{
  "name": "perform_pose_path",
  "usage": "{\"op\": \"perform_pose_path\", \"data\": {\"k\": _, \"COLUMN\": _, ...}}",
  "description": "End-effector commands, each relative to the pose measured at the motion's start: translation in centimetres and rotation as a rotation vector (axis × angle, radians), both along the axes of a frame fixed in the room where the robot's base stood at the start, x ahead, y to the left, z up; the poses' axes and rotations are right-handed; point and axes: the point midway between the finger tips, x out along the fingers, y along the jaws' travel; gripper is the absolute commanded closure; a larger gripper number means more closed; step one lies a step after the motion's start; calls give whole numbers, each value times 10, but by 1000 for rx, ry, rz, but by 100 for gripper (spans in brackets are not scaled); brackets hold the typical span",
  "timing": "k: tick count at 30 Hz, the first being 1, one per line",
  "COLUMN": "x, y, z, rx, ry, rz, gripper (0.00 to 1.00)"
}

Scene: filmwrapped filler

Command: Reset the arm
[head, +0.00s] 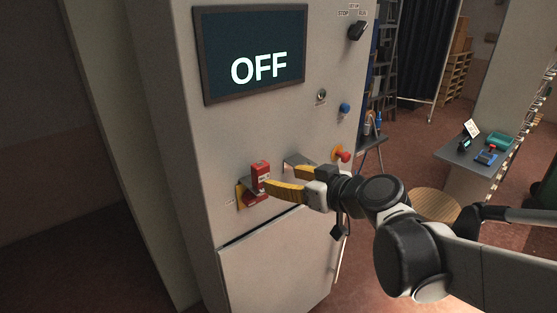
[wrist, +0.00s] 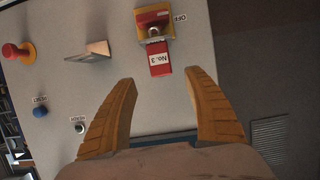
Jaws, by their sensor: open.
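My gripper (head: 283,181) has yellow fingers and is open in front of the grey cabinet's panel. In the wrist view the fingers (wrist: 165,88) are spread apart with nothing between them. A red padlock labelled "No. 3" (wrist: 159,58) hangs by its shackle at a red switch on a yellow plate (wrist: 144,36) marked OFF. The padlock lies beyond the fingertips, apart from them in the wrist view. In the head view the red padlock (head: 261,174) shows close to the left finger's tip; the finger hides part of the switch.
The cabinet (head: 185,110) carries a screen reading "OFF" (head: 258,68), a small metal bracket (head: 294,161), a red mushroom button (head: 345,156), a blue button (head: 344,108) and a black knob (head: 357,30). A stool (head: 435,204) and a side table (head: 463,157) stand at right.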

Motion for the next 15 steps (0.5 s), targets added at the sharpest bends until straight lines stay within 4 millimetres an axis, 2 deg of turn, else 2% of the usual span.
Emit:
{"op": "perform_pose_path", "data": {"k": 4, "x": -10, "y": -7, "z": 2, "rx": 0, "ry": 5, "rz": -2, "gripper": 40}}
{"op": "perform_pose_path", "data": {"k": 7, "x": -26, "y": -9, "z": -16, "rx": -11, "ry": 58, "rz": -13, "gripper": 40}}
{"op": "perform_pose_path", "data": {"k": 8, "x": -34, "y": -11, "z": -27, "rx": -17, "ry": 90, "rz": -22, "gripper": 40}}
{"op": "perform_pose_path", "data": {"k": 11, "x": -70, "y": -24, "z": -75, "rx": -52, "ry": 230, "rz": -87, "gripper": 40}}
{"op": "perform_pose_path", "data": {"k": 12, "x": -87, "y": -32, "z": -97, "rx": -70, "ry": 293, "rz": -127, "gripper": 40}}
{"op": "perform_pose_path", "data": {"k": 15, "x": -127, "y": -60, "z": -144, "rx": -113, "ry": 430, "rz": -258, "gripper": 40}}
